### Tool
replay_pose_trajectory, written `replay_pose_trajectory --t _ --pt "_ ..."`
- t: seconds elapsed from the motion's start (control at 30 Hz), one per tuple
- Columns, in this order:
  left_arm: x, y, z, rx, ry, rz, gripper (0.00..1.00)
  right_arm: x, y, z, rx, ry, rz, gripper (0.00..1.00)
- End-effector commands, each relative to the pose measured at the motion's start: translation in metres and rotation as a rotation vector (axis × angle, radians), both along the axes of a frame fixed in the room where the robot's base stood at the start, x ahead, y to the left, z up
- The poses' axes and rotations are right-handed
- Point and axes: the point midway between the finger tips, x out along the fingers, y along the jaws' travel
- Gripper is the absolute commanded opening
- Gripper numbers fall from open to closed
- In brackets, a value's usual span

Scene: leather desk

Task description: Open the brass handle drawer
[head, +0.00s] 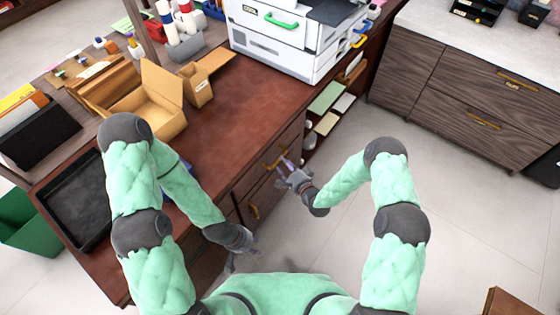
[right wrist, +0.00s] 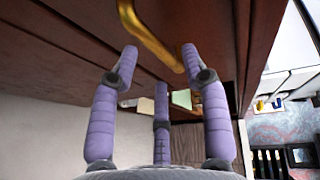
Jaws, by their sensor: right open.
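The desk's upper drawer (head: 292,141) has a brass handle (head: 274,159) and looks shut. In the right wrist view the brass handle (right wrist: 150,38) crosses the top of the picture, and its bent end lies between the spread fingertips in the picture. My right gripper (head: 284,164) is open close to this handle; it also shows in the right wrist view (right wrist: 160,54) with purple fingers. I cannot tell if a finger touches the handle. My left gripper (head: 233,258) hangs low by the desk's front; its fingers are too unclear to judge.
A lower brass handle (head: 254,211) sits on the desk front. A printer (head: 285,38), an open cardboard box (head: 150,100) and a black tray (head: 75,205) stand on the desk. Open shelves (head: 325,110) lie right of the drawers. The floor (head: 345,235) before the desk is clear.

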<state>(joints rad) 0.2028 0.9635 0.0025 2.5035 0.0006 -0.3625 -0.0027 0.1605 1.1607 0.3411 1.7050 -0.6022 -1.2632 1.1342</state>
Motion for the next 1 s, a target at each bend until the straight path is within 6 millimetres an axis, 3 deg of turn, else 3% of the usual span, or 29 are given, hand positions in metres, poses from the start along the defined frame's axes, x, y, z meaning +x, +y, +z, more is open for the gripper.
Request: replay_pose_trajectory --t 0.3,0.67,0.83,1.0 --pt "0.000 0.000 -0.011 0.000 0.000 0.000 0.40 0.030 0.019 -0.008 -0.001 0.001 0.001 0.46" --pt "0.000 0.000 -0.012 0.000 0.000 0.000 0.40 0.034 0.020 -0.008 -0.001 0.001 -0.001 0.46" --pt "0.000 0.000 -0.012 0.000 0.000 0.000 0.40 0.033 0.020 -0.008 -0.001 0.001 0.000 0.00" --pt "0.000 0.000 -0.012 0.000 0.000 0.000 0.40 0.033 0.020 -0.008 -0.002 0.001 0.000 0.00"
